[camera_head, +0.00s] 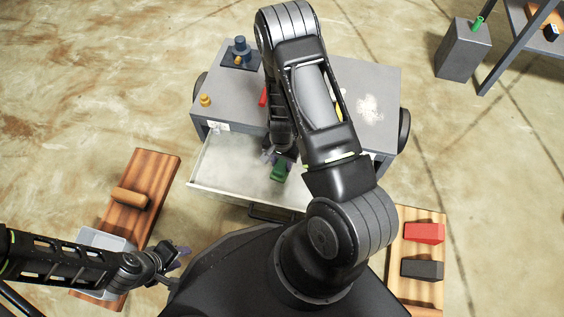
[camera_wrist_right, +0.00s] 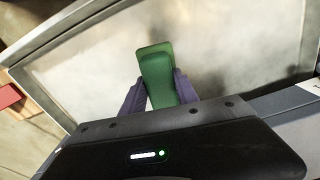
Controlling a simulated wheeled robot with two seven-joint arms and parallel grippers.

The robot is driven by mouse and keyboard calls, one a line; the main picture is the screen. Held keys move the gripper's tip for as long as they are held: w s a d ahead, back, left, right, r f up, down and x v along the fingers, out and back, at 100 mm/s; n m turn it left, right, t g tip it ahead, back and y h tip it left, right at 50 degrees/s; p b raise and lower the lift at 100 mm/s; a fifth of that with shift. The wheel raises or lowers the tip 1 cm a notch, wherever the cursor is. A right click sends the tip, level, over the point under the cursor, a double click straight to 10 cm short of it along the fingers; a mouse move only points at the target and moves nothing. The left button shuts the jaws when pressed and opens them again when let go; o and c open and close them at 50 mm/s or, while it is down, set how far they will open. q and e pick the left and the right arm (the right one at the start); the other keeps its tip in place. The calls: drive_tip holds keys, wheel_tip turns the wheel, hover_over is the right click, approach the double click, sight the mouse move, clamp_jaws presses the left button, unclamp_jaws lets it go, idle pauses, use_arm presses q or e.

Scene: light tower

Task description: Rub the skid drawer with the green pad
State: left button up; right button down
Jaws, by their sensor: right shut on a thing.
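The green pad (camera_head: 280,170) is held over the open skid drawer (camera_head: 225,165), which is pulled out from the grey cabinet. My right gripper (camera_head: 285,160) is shut on the green pad; the right wrist view shows the pad (camera_wrist_right: 158,75) between the purple fingers (camera_wrist_right: 155,92). The pad is over the pale drawer floor (camera_wrist_right: 100,70), which has smudgy marks; I cannot tell whether it touches. My right arm hides part of the drawer and cabinet.
The grey cabinet top (camera_head: 225,90) holds a dark blue device (camera_head: 240,52), a yellow knob (camera_head: 205,100) and a whitish patch (camera_head: 369,109). A wooden board (camera_head: 150,185) with a grey bin (camera_head: 95,240) lies left. Red (camera_head: 424,232) and black blocks (camera_head: 422,270) sit on a board right.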

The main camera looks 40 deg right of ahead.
drive_tip(key=shift+r+p, duration=1.35)
drive_tip(key=shift+r, duration=0.2)
